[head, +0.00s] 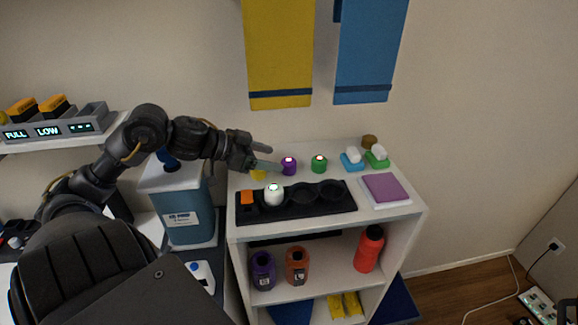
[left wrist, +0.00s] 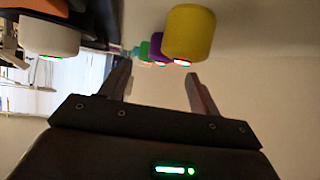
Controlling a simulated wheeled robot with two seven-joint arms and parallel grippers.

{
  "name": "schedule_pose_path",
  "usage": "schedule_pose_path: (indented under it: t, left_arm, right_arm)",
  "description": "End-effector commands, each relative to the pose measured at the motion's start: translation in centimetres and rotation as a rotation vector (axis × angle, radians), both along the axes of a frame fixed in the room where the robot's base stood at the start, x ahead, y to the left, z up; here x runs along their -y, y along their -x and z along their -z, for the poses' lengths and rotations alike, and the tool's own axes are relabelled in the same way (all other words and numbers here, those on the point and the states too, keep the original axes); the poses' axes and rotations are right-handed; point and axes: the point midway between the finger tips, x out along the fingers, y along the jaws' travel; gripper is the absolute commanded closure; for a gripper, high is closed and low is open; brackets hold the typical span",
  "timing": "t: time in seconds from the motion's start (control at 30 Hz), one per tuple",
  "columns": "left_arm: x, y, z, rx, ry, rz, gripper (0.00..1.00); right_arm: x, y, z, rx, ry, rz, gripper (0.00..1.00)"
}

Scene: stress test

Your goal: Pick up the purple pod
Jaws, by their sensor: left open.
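The purple pod (head: 289,165) stands on the white shelf top, between the yellow pod (head: 258,174) and the green pod (head: 319,163). My left gripper (head: 272,158) is open and empty, its fingers pointing toward the purple pod from the left. It partly hides the yellow pod in the head view. In the left wrist view, which looks upside down, the yellow pod (left wrist: 190,33) is large and near, with the purple pod (left wrist: 157,48) partly hidden behind it. The open fingers (left wrist: 158,80) show with nothing between them. My right gripper is not in view.
A black holder (head: 325,208) in front carries a white pod (head: 273,195) and an orange piece (head: 247,197). A purple pad (head: 386,188) and two small blocks on blue and green bases (head: 376,158) are at right. A blue jug (head: 188,205) stands left.

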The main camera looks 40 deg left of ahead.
Motion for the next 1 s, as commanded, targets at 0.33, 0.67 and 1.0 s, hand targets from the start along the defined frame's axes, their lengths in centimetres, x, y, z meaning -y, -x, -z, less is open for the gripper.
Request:
schedule_pose_path:
  t: [0.33,0.67,1.0]
  left_arm:
    - [0.9,-2.1,1.4,-0.001,0.003,-0.001,0.38]
    - [1.8,-3.9,2.8,0.000,0.000,-0.001,0.38]
    - [1.8,-3.9,2.9,0.000,0.000,-0.001,0.55]
  right_arm:
    - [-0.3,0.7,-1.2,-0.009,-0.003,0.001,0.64]
    - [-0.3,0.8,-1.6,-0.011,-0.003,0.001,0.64]
    - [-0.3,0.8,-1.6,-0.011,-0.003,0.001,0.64]
